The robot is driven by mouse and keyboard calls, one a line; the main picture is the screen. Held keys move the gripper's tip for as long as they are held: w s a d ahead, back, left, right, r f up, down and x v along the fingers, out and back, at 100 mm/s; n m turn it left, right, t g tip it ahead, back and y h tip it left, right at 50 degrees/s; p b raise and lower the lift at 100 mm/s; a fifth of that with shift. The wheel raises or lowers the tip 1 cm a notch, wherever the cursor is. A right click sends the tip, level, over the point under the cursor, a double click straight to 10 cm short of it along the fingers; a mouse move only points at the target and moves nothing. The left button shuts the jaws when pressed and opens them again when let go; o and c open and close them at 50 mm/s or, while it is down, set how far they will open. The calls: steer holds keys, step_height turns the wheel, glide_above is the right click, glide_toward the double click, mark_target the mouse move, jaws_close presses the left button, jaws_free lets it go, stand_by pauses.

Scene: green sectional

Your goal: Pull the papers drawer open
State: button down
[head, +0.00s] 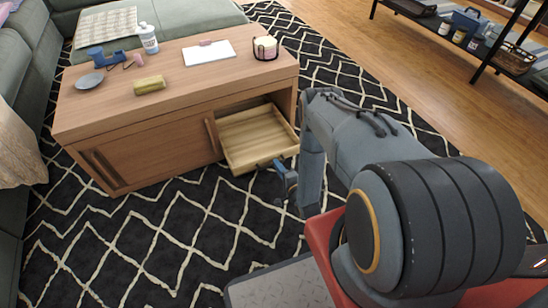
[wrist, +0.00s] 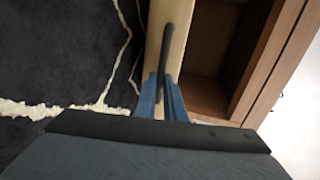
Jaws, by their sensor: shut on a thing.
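The papers drawer (head: 250,133) stands out from the right half of the wooden coffee table's front. Its pale wood inside looks empty in the head view. In the wrist view its light front (wrist: 180,32) carries a long dark handle (wrist: 168,45). My gripper (head: 284,172) is at the front of the drawer, low above the rug. In the wrist view the blue fingers of my gripper (wrist: 163,88) are on both sides of the handle and shut on it. In the head view the handle itself is mostly hidden.
The coffee table (head: 115,98) carries a bottle (head: 148,39), a white pad (head: 209,53), a yellow roll (head: 150,85), a grey dish (head: 89,80) and a candle jar (head: 265,48). A green sofa (head: 35,40) borders the left. Patterned rug (head: 150,240) lies clear in front. A shelf (head: 480,40) stands upper right.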

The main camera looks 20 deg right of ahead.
steer(key=shift+s, duration=0.35)
steer(key=c, duration=1.8)
jaws_free()
steer(key=shift+c, duration=0.2)
steer(key=p+v, duration=0.2)
steer(key=v, duration=0.5)
steer(key=shift+s, duration=0.4)
steer(key=shift+w+d+r, duration=0.1)
steer(key=shift+r, duration=0.05)
